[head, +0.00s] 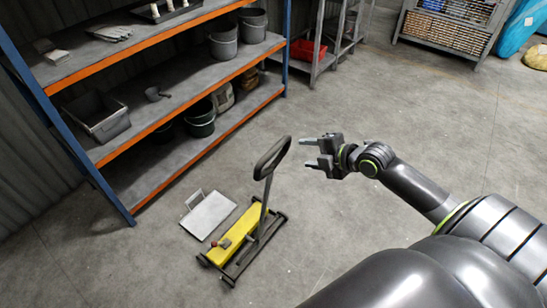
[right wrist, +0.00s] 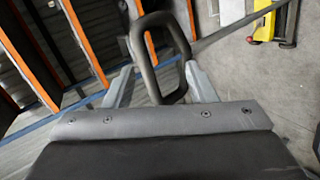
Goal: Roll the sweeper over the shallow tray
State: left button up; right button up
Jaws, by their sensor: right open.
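The sweeper has a yellow body (head: 233,234) on a dark frame, standing on the floor, with an upright pole and a black loop handle (head: 272,158) at its top. The shallow tray (head: 208,215) is a flat pale plate with a wire handle, on the floor just left of the sweeper. My right gripper (head: 309,152) is open and to the right of the loop handle, apart from it in the head view. In the right wrist view the loop handle (right wrist: 160,52) appears between the two open fingers. My left gripper is not in view.
A shelf rack (head: 190,75) with orange edges and blue posts stands at the left, holding buckets (head: 223,42) and a grey bin (head: 98,117). A metal crate (head: 447,28) is at the back right. The concrete floor to the right of the sweeper is clear.

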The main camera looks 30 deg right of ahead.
aim_at(277, 150)
jog(key=shift+w+a+f+n+y+b, duration=0.2)
jog(key=shift+w+a+f+n+b, duration=0.25)
jog(key=shift+w+a+b, duration=0.8)
jog(key=shift+w+a+f+n+y+b, duration=0.2)
jog(key=shift+w+a+f+n+b, duration=0.2)
jog(key=shift+w+a+b, duration=0.8)
jog(key=shift+w+a+f+n+y+b, duration=0.2)
jog(key=shift+w+a+f+n+b, duration=0.45)
jog(key=shift+w+b, duration=0.95)
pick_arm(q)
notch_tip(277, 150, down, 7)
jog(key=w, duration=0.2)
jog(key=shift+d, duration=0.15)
pick_arm(e)
jog(key=shift+a+r, duration=0.15)
jog(key=shift+r, duration=0.1)
jog(key=shift+m, duration=0.3)
